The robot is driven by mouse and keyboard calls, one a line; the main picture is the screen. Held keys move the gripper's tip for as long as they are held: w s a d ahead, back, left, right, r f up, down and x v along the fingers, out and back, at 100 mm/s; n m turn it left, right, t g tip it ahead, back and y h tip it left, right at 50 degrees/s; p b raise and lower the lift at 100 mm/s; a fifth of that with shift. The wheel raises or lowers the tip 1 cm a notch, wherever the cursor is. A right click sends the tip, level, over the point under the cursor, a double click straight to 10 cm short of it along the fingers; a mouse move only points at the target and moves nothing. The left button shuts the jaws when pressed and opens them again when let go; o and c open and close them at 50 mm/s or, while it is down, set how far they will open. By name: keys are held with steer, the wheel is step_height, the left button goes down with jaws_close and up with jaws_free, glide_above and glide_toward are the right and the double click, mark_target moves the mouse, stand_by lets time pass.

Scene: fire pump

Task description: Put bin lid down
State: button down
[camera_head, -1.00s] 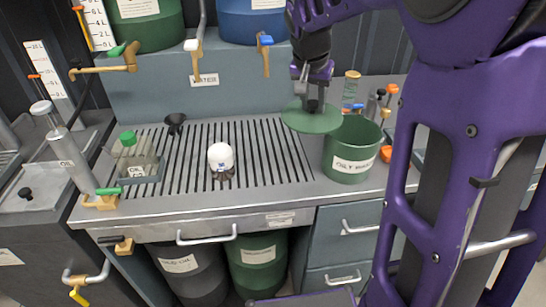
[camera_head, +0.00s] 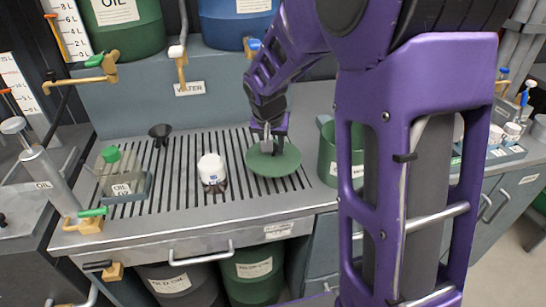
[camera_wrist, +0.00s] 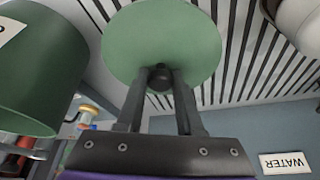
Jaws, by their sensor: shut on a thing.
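The round green bin lid (camera_head: 273,163) is held low over the right end of the slotted grate in the head view. I cannot tell whether it touches the grate. My gripper (camera_head: 267,137) is above the lid, shut on its dark knob. The wrist view shows the lid (camera_wrist: 163,40) with both fingertips (camera_wrist: 160,80) around the knob. The green oily waste bin (camera_head: 327,157) stands right of the lid, partly hidden behind my arm. It also shows at the left of the wrist view (camera_wrist: 40,65).
A white-capped container (camera_head: 211,168) stands on the grate (camera_head: 190,190), left of the lid. A small oil can (camera_head: 122,186) and a black funnel (camera_head: 160,131) are farther left. Small items fill a tray (camera_head: 505,153) at right.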

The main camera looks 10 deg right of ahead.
mark_target(273, 155)
steer(key=shift+f, duration=1.4)
steer(key=shift+f, duration=0.1)
steer(key=shift+f+b, duration=0.15)
steer(key=shift+b, duration=0.2)
steer(key=c, duration=0.5)
jaws_free()
steer(key=shift+c, duration=0.2)
steer(key=shift+r+p, duration=0.35)
steer(key=p+v, duration=0.1)
steer(key=v, duration=1.1)
steer(key=shift+p, duration=0.35)
